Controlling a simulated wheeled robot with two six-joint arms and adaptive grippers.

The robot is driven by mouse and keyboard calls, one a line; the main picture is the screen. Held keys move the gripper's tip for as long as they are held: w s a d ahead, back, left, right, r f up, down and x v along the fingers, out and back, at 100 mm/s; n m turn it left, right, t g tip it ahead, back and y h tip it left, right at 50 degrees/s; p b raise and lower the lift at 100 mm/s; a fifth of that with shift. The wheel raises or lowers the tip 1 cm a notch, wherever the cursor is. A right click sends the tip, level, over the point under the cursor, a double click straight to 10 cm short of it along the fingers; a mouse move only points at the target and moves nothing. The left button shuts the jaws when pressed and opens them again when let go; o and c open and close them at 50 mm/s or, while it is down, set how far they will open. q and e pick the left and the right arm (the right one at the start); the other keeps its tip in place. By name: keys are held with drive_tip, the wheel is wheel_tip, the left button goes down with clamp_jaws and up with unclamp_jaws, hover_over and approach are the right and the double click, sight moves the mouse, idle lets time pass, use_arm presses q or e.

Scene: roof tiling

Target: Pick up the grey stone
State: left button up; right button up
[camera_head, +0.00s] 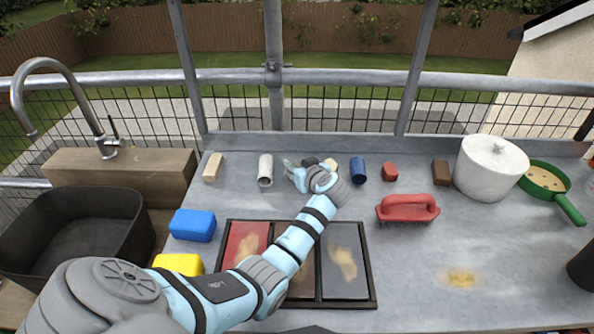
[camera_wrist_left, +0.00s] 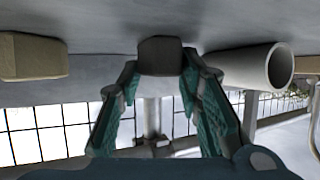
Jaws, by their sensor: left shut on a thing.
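The grey stone (camera_head: 309,161) is a small dark block at the back of the table, partly hidden by my left gripper (camera_head: 300,167). In the left wrist view the stone (camera_wrist_left: 160,55) sits between the two teal fingertips of my left gripper (camera_wrist_left: 160,72), which is shut on it. I cannot tell whether the stone touches the table or is just above it. My right gripper is not in view.
A pale tube (camera_head: 265,170) lies left of the stone and a tan block (camera_head: 331,164) lies close on its right. A blue cylinder (camera_head: 358,170), red piece (camera_head: 390,172) and brown block (camera_head: 441,172) stand further right. A tray (camera_head: 371,270) lies under my left arm.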

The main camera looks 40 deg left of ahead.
use_arm(q)
drive_tip(key=shift+c, duration=1.1)
